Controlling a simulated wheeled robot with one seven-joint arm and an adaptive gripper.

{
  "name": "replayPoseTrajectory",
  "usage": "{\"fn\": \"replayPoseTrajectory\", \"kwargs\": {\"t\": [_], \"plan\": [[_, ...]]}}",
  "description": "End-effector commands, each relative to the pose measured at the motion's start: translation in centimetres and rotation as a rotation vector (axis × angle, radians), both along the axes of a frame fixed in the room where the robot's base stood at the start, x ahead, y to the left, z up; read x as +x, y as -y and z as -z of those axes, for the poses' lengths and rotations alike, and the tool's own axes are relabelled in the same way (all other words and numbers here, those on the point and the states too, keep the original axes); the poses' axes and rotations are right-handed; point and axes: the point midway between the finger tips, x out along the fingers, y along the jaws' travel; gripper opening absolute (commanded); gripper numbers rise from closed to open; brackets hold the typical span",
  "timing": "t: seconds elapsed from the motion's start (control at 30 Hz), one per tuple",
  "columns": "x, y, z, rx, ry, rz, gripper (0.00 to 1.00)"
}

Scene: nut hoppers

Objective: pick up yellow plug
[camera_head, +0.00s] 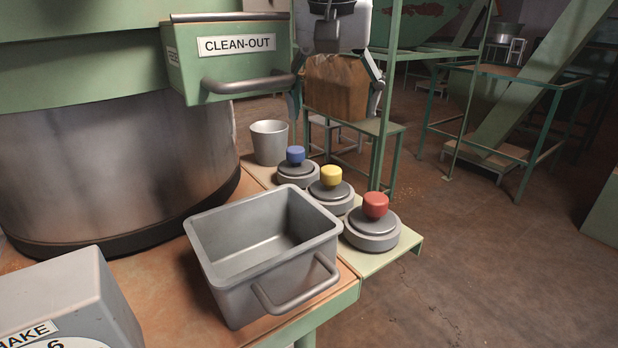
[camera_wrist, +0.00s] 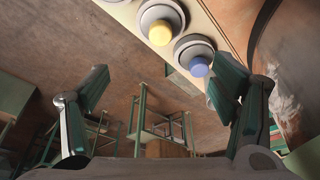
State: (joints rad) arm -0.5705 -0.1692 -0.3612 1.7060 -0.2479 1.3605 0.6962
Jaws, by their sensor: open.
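The yellow plug (camera_head: 331,175) is a short knob on a round grey base, in the middle of a row of three. The blue plug (camera_head: 295,155) is behind it to the left, and the red plug (camera_head: 376,204) is in front to the right. My gripper (camera_head: 337,108) is open, up behind and above the row, apart from the plugs. In the wrist view, the yellow plug (camera_wrist: 160,34) shows at the top, beyond the open fingers (camera_wrist: 163,78). The blue plug (camera_wrist: 199,67) is nearer the right finger. The red plug is out of that view.
A grey handled bin (camera_head: 262,245), empty inside, stands in front of the plugs. A grey cup (camera_head: 269,142) is behind them. The green CLEAN-OUT box (camera_head: 228,60) with a bar handle is left of my gripper. Green frame posts (camera_head: 385,110) stand close by on the right.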

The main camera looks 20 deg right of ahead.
Motion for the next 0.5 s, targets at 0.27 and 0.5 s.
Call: {"fn": "replayPoseTrajectory", "kwargs": {"t": [0.27,0.5], "plan": [[0.9,0.3,3.0,-0.005,-0.005,0.007,0.8],[2.0,0.8,7.0,-0.004,-0.003,0.007,0.8]]}}
